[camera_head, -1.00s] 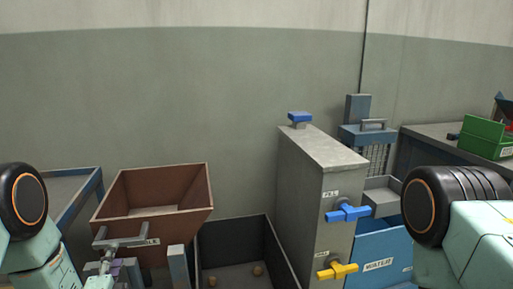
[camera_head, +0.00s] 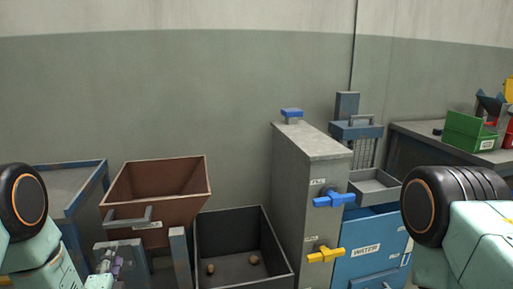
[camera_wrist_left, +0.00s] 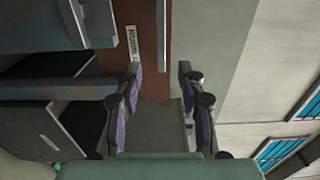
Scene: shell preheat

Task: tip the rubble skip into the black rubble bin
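The rubble skip (camera_head: 178,214) is a brown open-topped box on the left in the head view, standing upright with a grey bar handle (camera_head: 126,222) on its front. No rubble shows in the visible part of its inside. The black rubble bin (camera_head: 262,222) stands to its right, with two small brown lumps on its floor. My left gripper (camera_head: 110,262) is below and in front of the handle. In the left wrist view its purple-padded fingers (camera_wrist_left: 160,78) are apart with nothing held; the handle bar shows beyond the tips. My right gripper is out of view.
A grey cabinet (camera_head: 315,175) with blue and yellow valve handles (camera_head: 326,254) stands right of the bin. A blue water tank (camera_head: 370,250) stands beside it. A bench (camera_head: 425,138) with a green crate (camera_head: 468,132) is at the far right. A blue-edged table (camera_head: 70,185) is left.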

